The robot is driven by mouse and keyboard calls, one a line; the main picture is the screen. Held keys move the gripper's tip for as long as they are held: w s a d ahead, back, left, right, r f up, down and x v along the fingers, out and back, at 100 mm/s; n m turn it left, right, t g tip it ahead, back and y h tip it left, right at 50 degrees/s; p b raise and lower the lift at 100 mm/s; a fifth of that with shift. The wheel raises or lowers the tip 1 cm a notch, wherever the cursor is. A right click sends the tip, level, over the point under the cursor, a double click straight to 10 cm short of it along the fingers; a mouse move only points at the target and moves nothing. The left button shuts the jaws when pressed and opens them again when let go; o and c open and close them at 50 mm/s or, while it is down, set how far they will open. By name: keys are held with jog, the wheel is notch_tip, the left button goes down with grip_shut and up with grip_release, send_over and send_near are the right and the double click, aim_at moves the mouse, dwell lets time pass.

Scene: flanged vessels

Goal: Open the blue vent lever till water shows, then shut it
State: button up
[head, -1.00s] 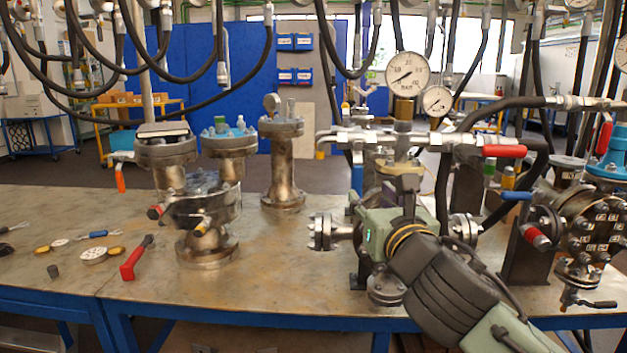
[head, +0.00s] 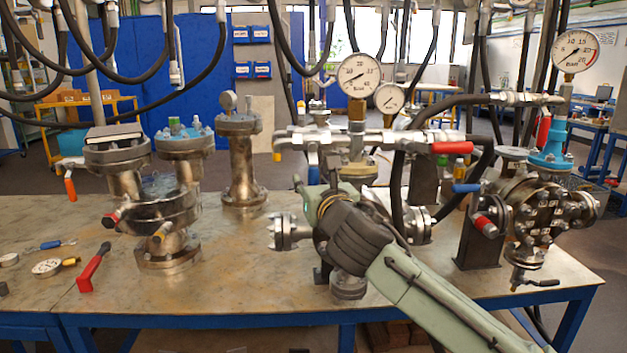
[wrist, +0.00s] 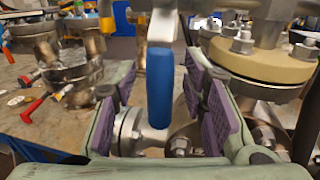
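The blue vent lever (head: 313,160) hangs straight down from the left part of the steel valve manifold (head: 335,139). In the wrist view the blue lever (wrist: 160,85) stands upright between the purple finger pads. My gripper (wrist: 160,78) is open around it, with a gap visible on each side. In the head view my gripper (head: 316,188) is just below the manifold, its fingers at the lever's lower end. The arm partly hides the flanged vessel behind. No water is visible.
A red-handled lever (head: 453,148) lies along the manifold's right end. Two dial gauges (head: 358,76) stand above it. Another blue handle (head: 467,188) is on the right vessel (head: 535,212). Black hoses run close to the right. Bare bench top (head: 235,285) lies at front left.

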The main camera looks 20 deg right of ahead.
jog(key=shift+c, duration=0.5)
grip_shut()
dwell(0.3)
